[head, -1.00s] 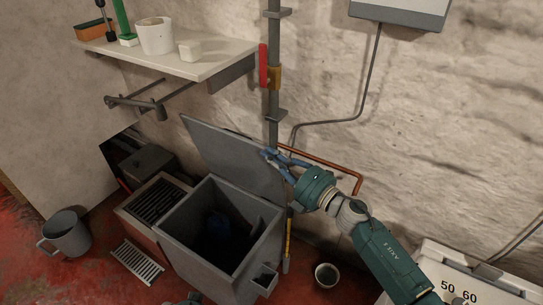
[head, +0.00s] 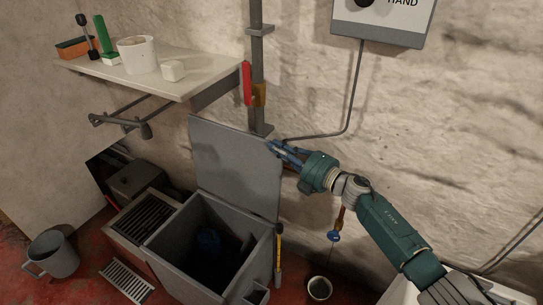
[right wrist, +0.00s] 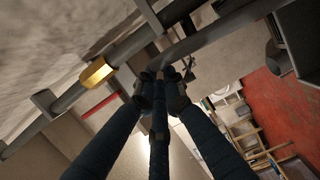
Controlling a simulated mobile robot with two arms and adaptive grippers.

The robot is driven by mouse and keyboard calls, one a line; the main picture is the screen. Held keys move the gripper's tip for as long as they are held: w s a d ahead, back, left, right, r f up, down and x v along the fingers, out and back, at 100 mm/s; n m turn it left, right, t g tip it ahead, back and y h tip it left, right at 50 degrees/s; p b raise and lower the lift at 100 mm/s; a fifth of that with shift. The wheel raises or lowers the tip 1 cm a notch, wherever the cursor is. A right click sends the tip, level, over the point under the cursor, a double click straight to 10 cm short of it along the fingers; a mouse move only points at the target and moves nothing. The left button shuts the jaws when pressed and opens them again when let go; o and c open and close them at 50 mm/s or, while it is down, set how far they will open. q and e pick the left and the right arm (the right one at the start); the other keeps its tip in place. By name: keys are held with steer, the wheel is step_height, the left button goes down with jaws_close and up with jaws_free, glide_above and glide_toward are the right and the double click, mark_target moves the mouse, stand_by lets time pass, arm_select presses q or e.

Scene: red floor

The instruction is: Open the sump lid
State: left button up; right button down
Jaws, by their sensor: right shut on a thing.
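The grey sump lid (head: 232,160) stands nearly upright at the back of the grey sump box (head: 180,240). My right gripper (head: 275,148) is shut on the lid's upper right corner. In the right wrist view its fingers (right wrist: 163,85) come together at the tips, but the grip itself is hard to make out there. My left gripper is out of view.
A pipe with a red-handled valve (head: 247,83) runs up the wall behind the lid. A shelf (head: 150,77) with a white pot juts out at the upper left. A bucket (head: 52,255), a loose grate (head: 127,281) and a small cup (head: 319,288) are on the red floor.

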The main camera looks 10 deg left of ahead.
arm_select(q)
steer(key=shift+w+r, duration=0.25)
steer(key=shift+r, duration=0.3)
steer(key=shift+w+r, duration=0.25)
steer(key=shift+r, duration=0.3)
